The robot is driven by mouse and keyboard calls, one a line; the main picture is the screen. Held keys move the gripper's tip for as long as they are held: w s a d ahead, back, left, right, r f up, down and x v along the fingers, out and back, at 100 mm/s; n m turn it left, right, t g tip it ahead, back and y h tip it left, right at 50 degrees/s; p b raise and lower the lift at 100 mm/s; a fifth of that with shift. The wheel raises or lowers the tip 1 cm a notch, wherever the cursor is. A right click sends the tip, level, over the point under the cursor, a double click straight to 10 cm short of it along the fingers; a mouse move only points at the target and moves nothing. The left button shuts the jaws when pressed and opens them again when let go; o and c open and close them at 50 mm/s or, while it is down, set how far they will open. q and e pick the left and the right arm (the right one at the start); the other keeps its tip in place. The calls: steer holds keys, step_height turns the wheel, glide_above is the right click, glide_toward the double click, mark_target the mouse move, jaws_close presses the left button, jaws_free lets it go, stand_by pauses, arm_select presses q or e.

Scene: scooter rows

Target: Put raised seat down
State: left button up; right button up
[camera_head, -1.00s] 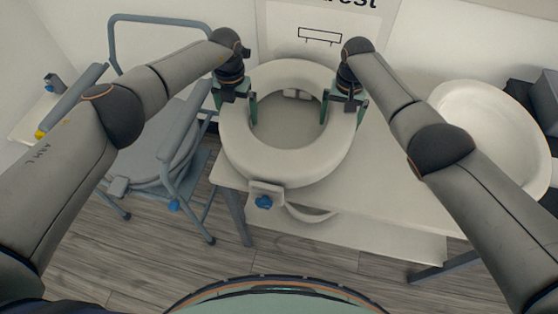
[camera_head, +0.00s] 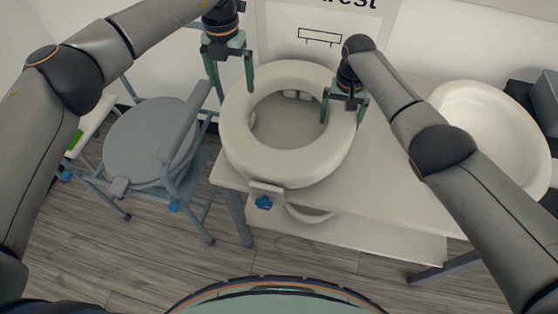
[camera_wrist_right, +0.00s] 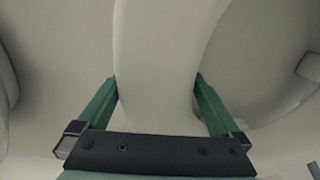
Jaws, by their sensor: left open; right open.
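The raised seat (camera_head: 285,168) is a thick white ring with a front bracket and a blue knob (camera_head: 264,203). It rests on the white table (camera_head: 385,195), its front edge reaching past the table's near edge. My right gripper (camera_head: 342,116) is open at the ring's right side, one finger inside the hole and one outside. In the right wrist view the rim (camera_wrist_right: 155,60) passes between the fingers; I cannot tell whether they touch it.
A grey commode chair (camera_head: 150,145) with armrests stands on the wood floor at the left. A white basin (camera_head: 490,135) sits on the table's right, with a dark grey box (camera_head: 545,95) beyond it. Free table lies between seat and basin.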

step_height(320, 180, up, 11)
steer(key=shift+r, duration=0.2)
stand_by(0.6)
